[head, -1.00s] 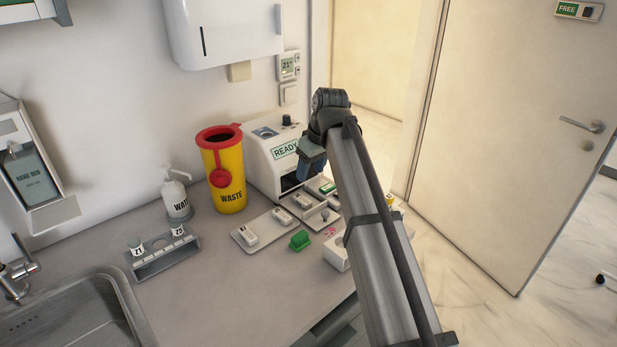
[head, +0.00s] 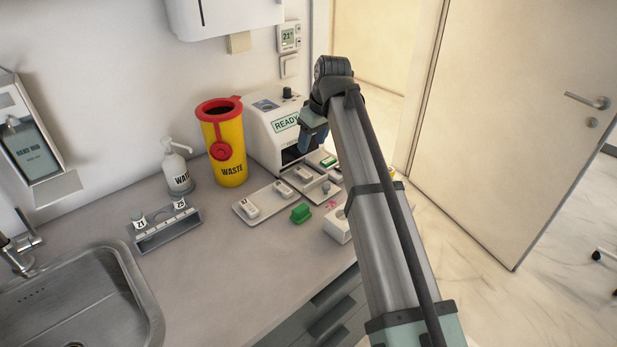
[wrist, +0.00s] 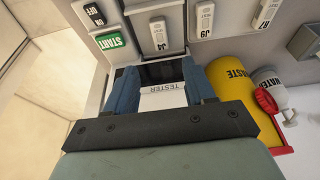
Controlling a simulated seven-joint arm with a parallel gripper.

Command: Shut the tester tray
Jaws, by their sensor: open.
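The tester (head: 268,130) is a white box with a READY display and a dark front opening, at the back of the counter. Its grey tray (head: 316,183) stands out of the opening, with a white cassette (head: 304,174) on it. In the wrist view the tray (wrist: 157,43) bears a cassette marked J6 (wrist: 158,33), beyond the dark slot. My gripper (head: 315,138) is open above the tester's front, partly hiding the opening. In the wrist view its blue fingers (wrist: 160,72) are apart, with the TESTER label between them; contact cannot be told.
A green block (head: 300,212) is in front. A yellow waste bin (head: 229,155) stands left of the tester.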

